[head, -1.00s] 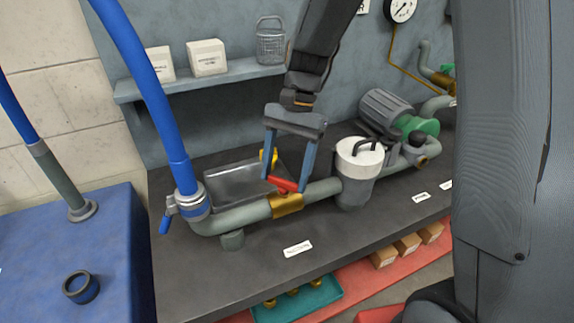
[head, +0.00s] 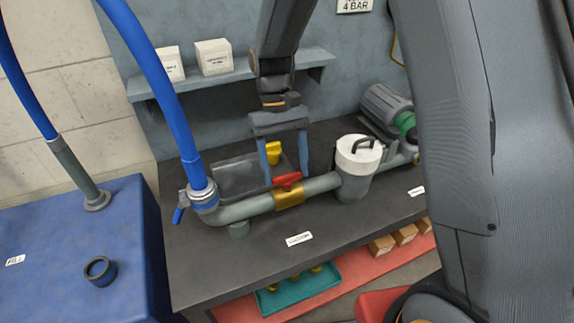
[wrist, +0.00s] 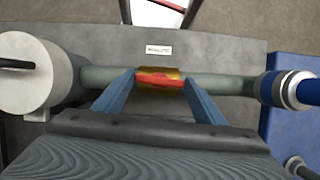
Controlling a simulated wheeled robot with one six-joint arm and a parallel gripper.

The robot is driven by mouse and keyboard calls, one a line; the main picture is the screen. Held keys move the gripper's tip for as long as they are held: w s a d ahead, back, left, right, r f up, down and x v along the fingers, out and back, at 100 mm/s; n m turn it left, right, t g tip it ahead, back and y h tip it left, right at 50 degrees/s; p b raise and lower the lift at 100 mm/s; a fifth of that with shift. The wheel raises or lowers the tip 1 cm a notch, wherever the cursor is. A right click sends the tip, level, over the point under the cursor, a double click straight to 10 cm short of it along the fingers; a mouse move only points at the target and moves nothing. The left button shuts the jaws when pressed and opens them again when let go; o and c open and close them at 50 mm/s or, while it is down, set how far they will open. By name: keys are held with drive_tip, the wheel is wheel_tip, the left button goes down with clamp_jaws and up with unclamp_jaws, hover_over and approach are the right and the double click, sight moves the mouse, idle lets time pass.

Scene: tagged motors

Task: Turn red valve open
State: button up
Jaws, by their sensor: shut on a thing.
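The red valve handle (head: 288,180) sits on top of a brass valve body (head: 290,197) in the grey-green pipe. It lies roughly along the pipe. My gripper (head: 286,181) points down over it, with its two blue fingers at the handle's ends. In the wrist view the red handle (wrist: 158,82) spans between the fingertips (wrist: 157,77), in front of the brass body. The fingers hide the handle's tips.
A white-lidded strainer pot (head: 357,165) stands close right of the valve. A blue hose (head: 165,90) rises from the pipe's left end. The bench front (head: 345,222) is mostly clear.

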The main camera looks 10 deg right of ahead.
drive_tip(key=shift+w+n, duration=0.1)
drive_tip(key=shift+n, duration=0.4)
drive_tip(key=o, duration=1)
drive_tip(key=shift+o, duration=0.2)
drive_tip(key=b+v, duration=0.2)
drive_tip(key=v, duration=0.6)
drive_tip(key=shift+a, duration=0.15)
drive_tip(key=shift+f, duration=0.1)
drive_tip(key=s+d+f+m+t+y, duration=0.1)
drive_tip(key=s+d+f+m+t, duration=0.2)
drive_tip(key=s+d, duration=0.8)
drive_tip(key=d+f+t, duration=0.2)
drive_tip(key=d, duration=0.1)
drive_tip(key=shift+s+f+t, duration=0.2)
drive_tip(key=shift+f+t, duration=0.05)
drive_tip(key=shift+t, duration=0.15)
